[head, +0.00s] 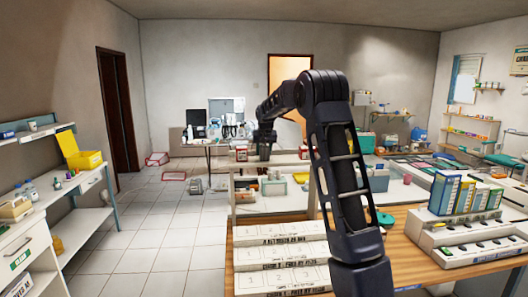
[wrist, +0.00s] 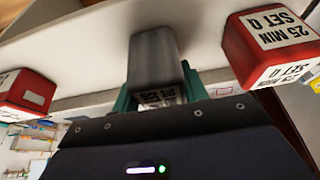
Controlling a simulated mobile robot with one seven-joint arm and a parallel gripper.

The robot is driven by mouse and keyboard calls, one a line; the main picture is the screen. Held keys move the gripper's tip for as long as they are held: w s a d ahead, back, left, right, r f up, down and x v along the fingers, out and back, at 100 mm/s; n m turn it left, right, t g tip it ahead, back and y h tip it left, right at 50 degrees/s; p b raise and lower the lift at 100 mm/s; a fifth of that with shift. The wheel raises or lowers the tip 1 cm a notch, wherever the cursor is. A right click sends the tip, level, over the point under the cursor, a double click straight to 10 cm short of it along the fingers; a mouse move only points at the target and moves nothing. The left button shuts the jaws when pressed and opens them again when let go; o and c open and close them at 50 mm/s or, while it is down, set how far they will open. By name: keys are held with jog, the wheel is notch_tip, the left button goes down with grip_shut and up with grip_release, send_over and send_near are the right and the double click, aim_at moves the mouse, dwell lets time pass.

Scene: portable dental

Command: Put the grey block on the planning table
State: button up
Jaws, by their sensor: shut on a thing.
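The grey block (wrist: 153,60) is upside down or sideways in the wrist view, with a printed label on its near end. My gripper (wrist: 158,92) is shut on it, with teal fingers on either side. In the head view my arm reaches forward and my gripper (head: 264,137) is over a white shelf, with the grey block (head: 264,153) below it. Whether the block touches the shelf is unclear. Red blocks marked "25 MIN SET Q" stand to the left (wrist: 25,92) and right (wrist: 265,42) of it. I cannot tell which table is the planning table.
A wooden table (head: 415,262) in front holds white labelled trays (head: 282,254) and a rack of coloured binders (head: 464,193). A white bench (head: 275,202) with bins lies beyond. Shelving (head: 80,190) stands at left. The tiled floor (head: 155,225) between is mostly clear.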

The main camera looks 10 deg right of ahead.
jog(key=shift+f, duration=0.1)
jog(key=o, duration=1)
jog(key=v, duration=1.2)
jog(key=s+d+r, duration=0.1)
jog(key=s+d, duration=0.2)
jog(key=s, duration=0.4)
jog(key=s+d+r, duration=0.2)
jog(key=s+d, duration=0.1)
jog(key=s, duration=0.3)
jog(key=s+d+f, duration=0.2)
jog(key=s+f, duration=0.2)
jog(key=s, duration=0.9)
jog(key=s+d+f, duration=0.2)
jog(key=s+f, duration=0.3)
jog(key=s, duration=0.8)
jog(key=s+d+f, duration=0.2)
jog(key=s+f, duration=0.3)
jog(key=s, duration=0.8)
jog(key=shift+s+d+f, duration=0.15)
jog(key=shift+d+f, duration=0.1)
